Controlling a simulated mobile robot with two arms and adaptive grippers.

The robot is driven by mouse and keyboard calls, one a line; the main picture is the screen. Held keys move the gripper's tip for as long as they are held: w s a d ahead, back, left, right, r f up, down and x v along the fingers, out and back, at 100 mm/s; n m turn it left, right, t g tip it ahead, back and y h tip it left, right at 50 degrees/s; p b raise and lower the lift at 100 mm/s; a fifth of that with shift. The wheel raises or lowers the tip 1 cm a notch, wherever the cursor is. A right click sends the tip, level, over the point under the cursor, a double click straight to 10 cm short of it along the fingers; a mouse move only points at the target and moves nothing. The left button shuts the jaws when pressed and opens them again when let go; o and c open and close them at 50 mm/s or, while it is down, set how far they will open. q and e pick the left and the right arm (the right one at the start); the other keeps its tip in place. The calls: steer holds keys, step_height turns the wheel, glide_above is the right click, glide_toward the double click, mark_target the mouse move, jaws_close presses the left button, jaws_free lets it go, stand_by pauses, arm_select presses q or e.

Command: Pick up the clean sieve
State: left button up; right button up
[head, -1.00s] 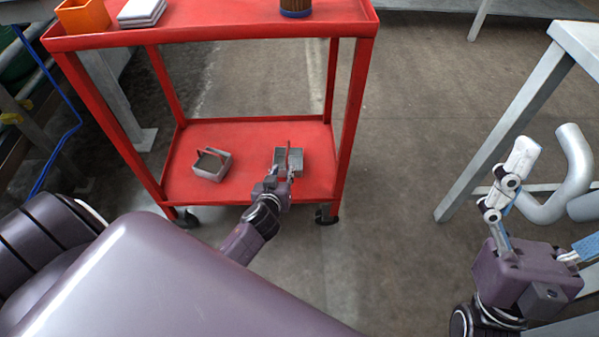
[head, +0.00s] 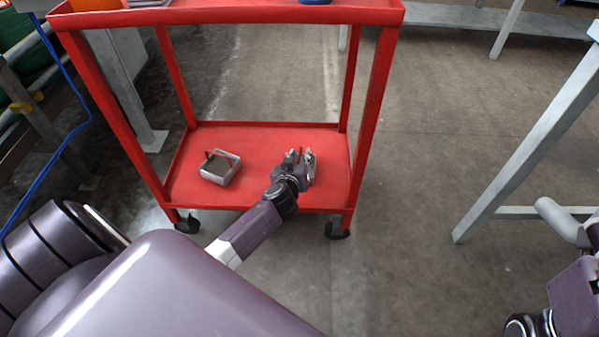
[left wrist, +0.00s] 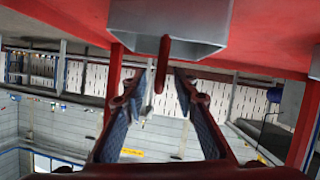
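A grey sieve with a red handle shows upside-down in the left wrist view: its box (left wrist: 170,20) is at the top and the handle (left wrist: 162,65) extends between my fingers. My left gripper (head: 299,157) is open over the lower red shelf, with its fingers (left wrist: 160,80) on either side of the handle and a gap showing. In the head view the gripper largely hides this sieve. A second grey sieve (head: 221,170) with a brownish inside and a red handle sits to the left on the shelf. My right gripper is out of view; only part of its arm shows.
The red cart's lower shelf (head: 255,137) has free room around the left sieve. Its upper shelf (head: 230,16) and posts surround the reaching space. A grey table leg (head: 525,145) stands at the right, with open floor between.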

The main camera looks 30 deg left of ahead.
arm_select(q)
jaws_close()
stand_by(0.3)
steer(key=shift+r, duration=0.1)
